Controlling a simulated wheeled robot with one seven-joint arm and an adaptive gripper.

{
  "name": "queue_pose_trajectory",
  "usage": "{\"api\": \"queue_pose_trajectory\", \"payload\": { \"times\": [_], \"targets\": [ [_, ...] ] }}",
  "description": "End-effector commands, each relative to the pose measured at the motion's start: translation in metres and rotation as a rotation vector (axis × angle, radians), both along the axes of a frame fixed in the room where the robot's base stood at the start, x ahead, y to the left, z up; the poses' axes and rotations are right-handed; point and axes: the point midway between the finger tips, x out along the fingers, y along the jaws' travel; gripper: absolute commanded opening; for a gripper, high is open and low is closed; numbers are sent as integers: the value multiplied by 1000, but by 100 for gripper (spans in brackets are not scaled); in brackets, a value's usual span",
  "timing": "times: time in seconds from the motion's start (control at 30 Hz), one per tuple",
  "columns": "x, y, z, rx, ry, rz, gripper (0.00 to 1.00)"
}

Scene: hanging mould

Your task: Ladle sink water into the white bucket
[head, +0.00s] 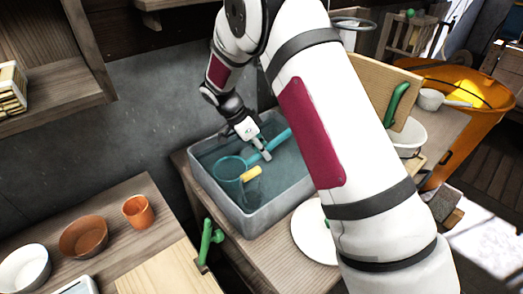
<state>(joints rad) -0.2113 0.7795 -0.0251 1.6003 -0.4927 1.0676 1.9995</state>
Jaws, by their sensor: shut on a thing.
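The grey sink basin (287,203) stands on the wooden counter in the middle of the head view, with water in it. A blue ladle (277,141) lies across it, its round cup (229,168) in the basin toward the left. My gripper (262,154) is over the basin, shut on the ladle's handle. A white round container (409,133), which looks like the bucket, stands to the right, partly hidden by my arm. I cannot see whether the ladle's cup holds water.
A yellow piece (251,174) is in the basin beside the ladle's cup. A white plate (315,232) lies right of the basin. An orange cup (138,211) and bowls (83,237) stand at left. A large orange tub (470,95) is at far right.

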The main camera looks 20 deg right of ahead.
Motion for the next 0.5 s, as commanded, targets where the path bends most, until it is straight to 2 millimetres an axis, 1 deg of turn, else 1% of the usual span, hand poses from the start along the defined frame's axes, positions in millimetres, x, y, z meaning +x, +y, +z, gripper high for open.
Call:
{"api": "queue_pose_trajectory", "payload": {
  "times": [0.2, 0.5],
  "targets": [
    [1, -4, -3, 79, 9, -1, 0],
    [1, -5, -3, 93, 10, 0, 0]
  ]
}}
